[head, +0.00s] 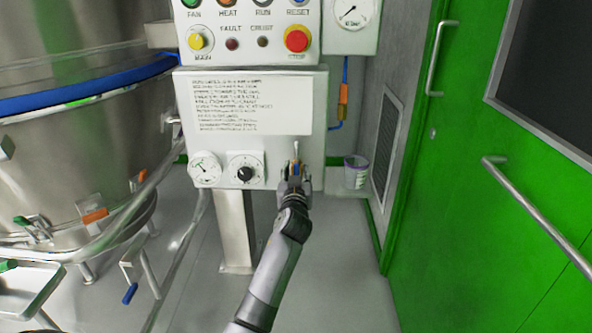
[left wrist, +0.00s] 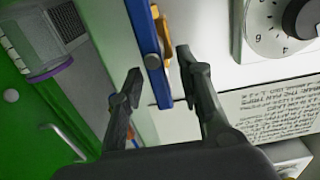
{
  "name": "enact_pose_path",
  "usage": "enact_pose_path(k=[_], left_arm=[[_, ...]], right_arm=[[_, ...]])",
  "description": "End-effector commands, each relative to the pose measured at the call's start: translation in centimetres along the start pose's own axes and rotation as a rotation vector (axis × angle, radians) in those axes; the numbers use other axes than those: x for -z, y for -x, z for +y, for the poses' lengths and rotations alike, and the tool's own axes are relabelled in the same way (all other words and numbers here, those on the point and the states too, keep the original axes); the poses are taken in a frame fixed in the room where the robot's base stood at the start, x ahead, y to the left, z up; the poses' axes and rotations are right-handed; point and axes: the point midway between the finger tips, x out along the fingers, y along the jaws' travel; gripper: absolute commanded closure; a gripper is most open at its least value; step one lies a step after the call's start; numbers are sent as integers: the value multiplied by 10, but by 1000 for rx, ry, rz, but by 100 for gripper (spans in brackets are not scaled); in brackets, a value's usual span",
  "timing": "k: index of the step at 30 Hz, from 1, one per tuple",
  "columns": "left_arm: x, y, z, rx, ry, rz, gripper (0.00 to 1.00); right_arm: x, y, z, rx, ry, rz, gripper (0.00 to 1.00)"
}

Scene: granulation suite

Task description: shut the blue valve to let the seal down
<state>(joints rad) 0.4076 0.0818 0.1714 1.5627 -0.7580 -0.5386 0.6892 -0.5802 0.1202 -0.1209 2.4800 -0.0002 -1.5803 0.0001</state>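The blue valve shows in the left wrist view as a long blue lever (left wrist: 146,38) beside a brass-coloured body (left wrist: 163,36). In the head view only a small bit of it shows on the white panel's lower right, mostly hidden by my left gripper (head: 294,177). In the left wrist view my left gripper (left wrist: 157,72) is open, with one finger on each side of the lever and visible gaps between. I cannot tell how deep the lever lies between the fingers. A blue seal band (head: 85,93) rings the steel vessel at left. My right gripper is not in view.
The white panel (head: 308,85) carries a gauge (head: 205,168) and black knob (head: 245,171) left of my gripper. Above are buttons and a red stop button (head: 297,39). The grey floor in front is clear.

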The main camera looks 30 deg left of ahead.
Motion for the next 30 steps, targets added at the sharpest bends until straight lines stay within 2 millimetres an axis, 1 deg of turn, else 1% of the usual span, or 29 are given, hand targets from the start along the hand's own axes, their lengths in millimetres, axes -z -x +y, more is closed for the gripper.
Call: enact_pose_path(k=[4, 19, 30], left_arm=[[0, 0, 0, 0, 0, 0, 67], [0, 0, 0, 0, 0, 0, 100], [0, 0, 1, -1, -5, 0, 100]], right_arm=[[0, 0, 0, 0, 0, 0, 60], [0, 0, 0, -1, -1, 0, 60], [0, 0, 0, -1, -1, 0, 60]])
